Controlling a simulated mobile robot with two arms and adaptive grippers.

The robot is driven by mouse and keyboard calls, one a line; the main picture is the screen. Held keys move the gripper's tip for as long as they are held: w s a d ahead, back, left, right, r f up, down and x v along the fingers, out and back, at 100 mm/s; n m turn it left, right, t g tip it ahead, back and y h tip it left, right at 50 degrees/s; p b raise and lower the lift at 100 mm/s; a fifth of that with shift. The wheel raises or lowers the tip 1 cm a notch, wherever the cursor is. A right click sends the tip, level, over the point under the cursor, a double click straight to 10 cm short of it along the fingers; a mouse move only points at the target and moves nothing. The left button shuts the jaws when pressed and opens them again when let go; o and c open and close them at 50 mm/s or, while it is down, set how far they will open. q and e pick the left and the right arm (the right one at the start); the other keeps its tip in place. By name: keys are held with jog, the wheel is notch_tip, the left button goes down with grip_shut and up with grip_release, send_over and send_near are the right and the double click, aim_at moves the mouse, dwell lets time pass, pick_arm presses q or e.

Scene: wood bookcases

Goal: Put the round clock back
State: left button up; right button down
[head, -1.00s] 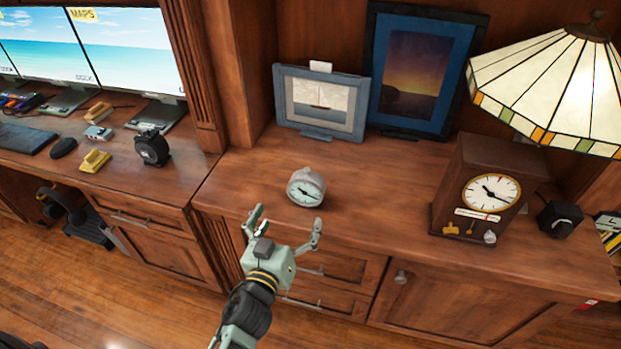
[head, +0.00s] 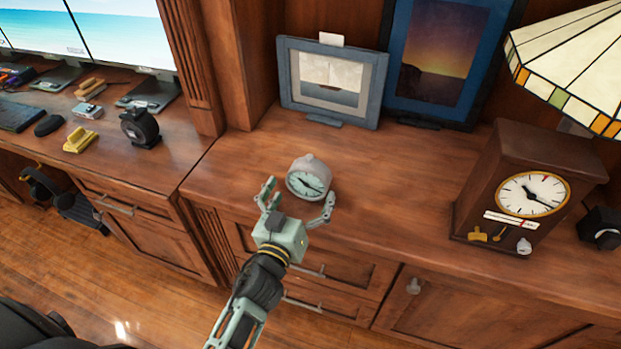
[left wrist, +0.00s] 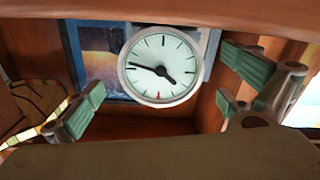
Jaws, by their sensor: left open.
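The small round clock (head: 308,178) stands upright on the wood counter, near its front edge, its pale dial facing the front. My left gripper (head: 297,199) is open right in front of it, with one finger at the clock's left and the other at its right. In the left wrist view the round clock (left wrist: 160,65) is seen face-on, between and beyond the spread fingers of my left gripper (left wrist: 165,95). The fingers do not look closed on it; whether one touches it I cannot tell. My right gripper is not in view.
A blue-grey framed picture (head: 329,82) and a larger blue frame (head: 440,60) stand behind on the counter (head: 390,180). A dark wooden clock (head: 520,190) and a stained-glass lamp (head: 570,60) are at the right. A desk with monitors (head: 125,30) is at the left.

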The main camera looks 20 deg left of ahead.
aim_at(307, 183)
pick_arm(q)
jog(key=w, duration=0.6)
jog(key=shift+w+d+p, duration=0.1)
jog(key=shift+p, duration=0.25)
jog(key=c, duration=1.5)
jog(key=shift+r, duration=0.1)
jog(key=shift+c, duration=1.1)
